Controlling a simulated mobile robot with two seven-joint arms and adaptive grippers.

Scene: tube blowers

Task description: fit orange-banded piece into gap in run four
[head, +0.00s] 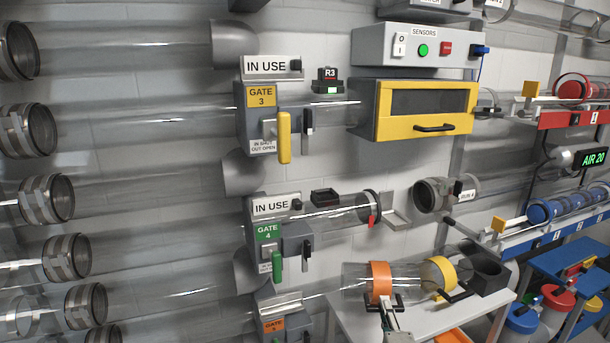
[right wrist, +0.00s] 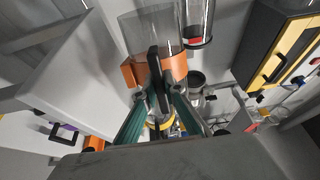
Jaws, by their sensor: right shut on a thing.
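The orange-banded piece (head: 381,278) is a clear tube with an orange band. My right gripper (head: 388,306) is shut on the dark handle at its band, holding it low in front of the white table. In the right wrist view the orange band (right wrist: 174,67) sits just beyond the fingers (right wrist: 158,90), with the clear tube (right wrist: 147,26) above. Run four's clear tube (head: 335,213) leaves gate 4 (head: 268,232) and ends at a dark rim. A gap separates it from the coupling (head: 427,195) labelled for run 4, with a grey bracket (head: 396,222) there. My left gripper is out of view.
The white table (head: 413,318) carries a dark block (head: 490,272); a yellow ring (head: 438,273) shows near the piece's right end. The yellow-fronted box (head: 425,104) hangs above the gap. A rack with blue parts (head: 545,211) stands to the right.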

